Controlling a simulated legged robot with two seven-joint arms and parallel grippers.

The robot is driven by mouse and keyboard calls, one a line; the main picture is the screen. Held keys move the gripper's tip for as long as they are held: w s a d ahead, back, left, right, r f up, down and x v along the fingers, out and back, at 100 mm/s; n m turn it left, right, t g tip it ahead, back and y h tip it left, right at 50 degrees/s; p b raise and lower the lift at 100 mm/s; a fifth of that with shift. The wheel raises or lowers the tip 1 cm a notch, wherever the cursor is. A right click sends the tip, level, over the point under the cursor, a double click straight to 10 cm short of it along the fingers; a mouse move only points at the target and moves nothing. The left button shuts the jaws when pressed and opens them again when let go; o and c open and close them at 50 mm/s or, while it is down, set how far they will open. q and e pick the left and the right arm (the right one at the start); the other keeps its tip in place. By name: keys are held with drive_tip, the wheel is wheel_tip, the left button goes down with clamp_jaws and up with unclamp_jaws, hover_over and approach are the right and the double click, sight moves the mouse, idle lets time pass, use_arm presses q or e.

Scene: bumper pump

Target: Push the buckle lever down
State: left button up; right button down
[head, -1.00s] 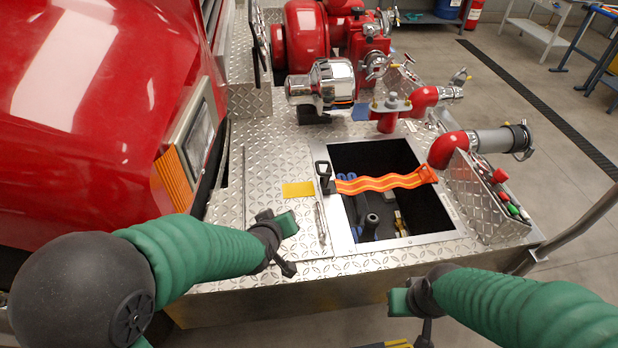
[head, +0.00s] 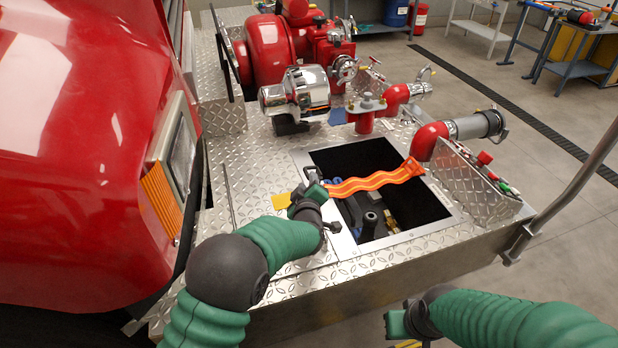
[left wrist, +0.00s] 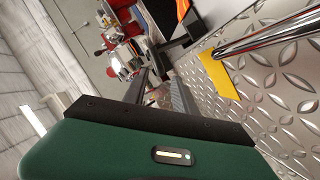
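The black buckle (head: 311,172) sits at the left edge of the open hatch, at the left end of an orange strap (head: 375,183). Its lever stands up, and its lower part is hidden by my left gripper. My left gripper (head: 309,193) is just in front of the buckle; I cannot tell whether they touch. In the left wrist view its two fingers (left wrist: 159,92) are apart with nothing between them, and the black buckle (left wrist: 192,35) shows beyond them. My right gripper (head: 405,325) is low, in front of the deck edge; its fingers are unclear.
The open hatch (head: 432,207) holds dark parts. A yellow patch (head: 281,201) lies left of the buckle, on the diamond-plate deck (head: 240,215). A chrome pump part (head: 300,92) and red pipes stand behind. The red truck body (head: 90,140) is at the left.

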use_arm(q)
drive_tip(key=w, duration=0.1)
drive_tip(key=w+f, duration=0.1)
drive_tip(key=w, duration=0.1)
drive_tip(key=w+a, duration=0.1)
drive_tip(key=shift+w+a+f, duration=0.1)
drive_tip(key=shift+w+f, duration=0.05)
drive_tip(key=shift+w+d, duration=0.15)
drive_tip(key=shift+d, duration=0.65)
drive_tip(key=shift+a, duration=0.5)
clamp_jaws()
